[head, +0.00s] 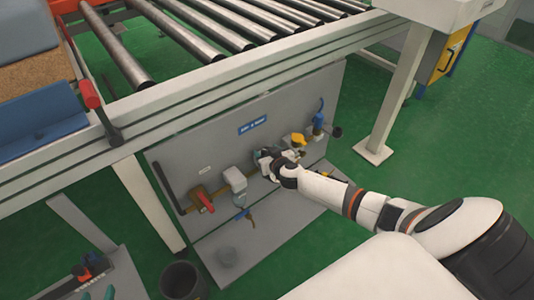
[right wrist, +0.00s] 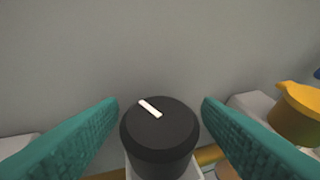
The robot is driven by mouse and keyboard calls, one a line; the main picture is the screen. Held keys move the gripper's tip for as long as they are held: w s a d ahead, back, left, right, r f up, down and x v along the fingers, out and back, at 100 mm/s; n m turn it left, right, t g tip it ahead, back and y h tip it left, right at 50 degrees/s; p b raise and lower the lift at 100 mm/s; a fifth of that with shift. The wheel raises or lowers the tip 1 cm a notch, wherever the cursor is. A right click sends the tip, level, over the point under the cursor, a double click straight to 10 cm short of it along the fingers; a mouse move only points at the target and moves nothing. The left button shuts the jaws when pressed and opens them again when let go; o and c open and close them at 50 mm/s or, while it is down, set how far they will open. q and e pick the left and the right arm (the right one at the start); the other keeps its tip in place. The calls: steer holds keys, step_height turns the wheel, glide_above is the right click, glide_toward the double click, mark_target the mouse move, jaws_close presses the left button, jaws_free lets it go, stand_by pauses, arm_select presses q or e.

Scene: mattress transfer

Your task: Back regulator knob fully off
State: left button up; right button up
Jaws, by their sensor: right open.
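The regulator knob (right wrist: 160,130) is a black round cap with a short white mark, which lies diagonally from upper left to lower right in the right wrist view. My right gripper (right wrist: 160,120) is open, with one teal finger on each side of the knob and gaps showing between fingers and knob. In the head view my right gripper (head: 272,162) is at the grey panel and hides the knob.
The grey panel (head: 225,145) carries a red-handled valve (head: 203,200), a grey unit (head: 235,180), a yellow part (head: 298,139) and a blue valve (head: 319,120). A roller conveyor (head: 190,42) runs above. A dark bin (head: 180,281) stands below. Green floor is clear at right.

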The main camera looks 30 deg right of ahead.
steer(key=c, duration=1)
